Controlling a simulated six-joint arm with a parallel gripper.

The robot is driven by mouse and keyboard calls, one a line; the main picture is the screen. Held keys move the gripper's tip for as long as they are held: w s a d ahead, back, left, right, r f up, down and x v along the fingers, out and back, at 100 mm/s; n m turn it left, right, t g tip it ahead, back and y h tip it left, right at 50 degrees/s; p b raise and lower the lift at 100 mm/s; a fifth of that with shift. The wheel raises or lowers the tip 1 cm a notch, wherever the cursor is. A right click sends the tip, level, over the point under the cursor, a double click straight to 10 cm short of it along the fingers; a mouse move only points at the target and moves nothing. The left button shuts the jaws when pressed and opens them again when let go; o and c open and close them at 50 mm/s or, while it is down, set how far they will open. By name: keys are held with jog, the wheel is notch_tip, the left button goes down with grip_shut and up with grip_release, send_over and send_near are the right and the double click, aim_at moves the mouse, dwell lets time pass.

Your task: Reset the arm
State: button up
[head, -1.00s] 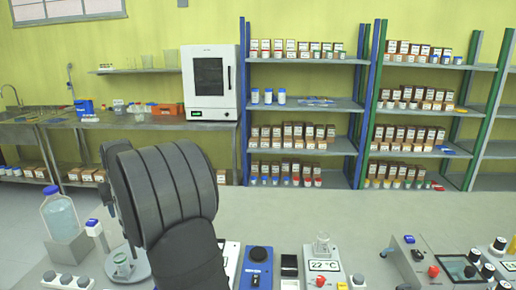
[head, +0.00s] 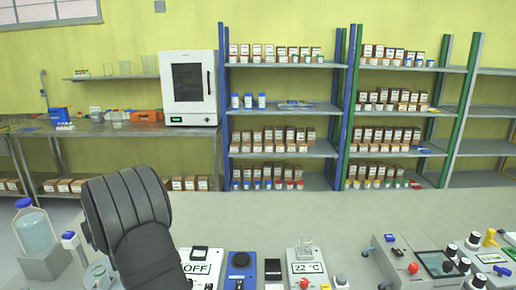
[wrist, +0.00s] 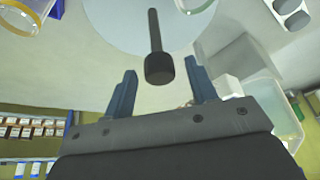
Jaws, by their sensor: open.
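My gripper (wrist: 160,92) shows in the wrist view with its two blue-grey fingers apart and nothing between them. A dark rod with a thick black end (wrist: 158,66) shows beyond the fingertips, over a pale round plate (wrist: 125,22); I cannot tell how far it is from the fingers. In the head view my dark arm stands at the lower left and hides the gripper.
A bottle of bluish liquid (head: 34,232) stands at the left. An "OFF" device (head: 198,266), a blue device (head: 240,268) and a "22 °C" device (head: 306,268) line the front, with a control panel (head: 438,262) at right. Shelves (head: 285,107) stand behind.

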jog(key=v, duration=1.7)
jog(key=x, duration=1.7)
jog(key=shift+f, duration=0.1)
jog(key=shift+m+h, duration=0.3)
jog(key=shift+m, duration=0.4)
jog(key=shift+s+a+m+t+h, duration=0.1)
jog(key=shift+m+t+h, duration=0.25)
jog(key=shift+m, duration=0.75)
jog(key=shift+s+a+m+t+h, duration=0.15)
jog(key=shift+m+h, duration=0.3)
jog(key=shift+m, duration=0.65)
jog(key=shift+v, duration=2.5)
jog(key=shift+o, duration=0.2)
jog(key=shift+w+d, duration=0.1)
jog(key=shift+w, duration=0.05)
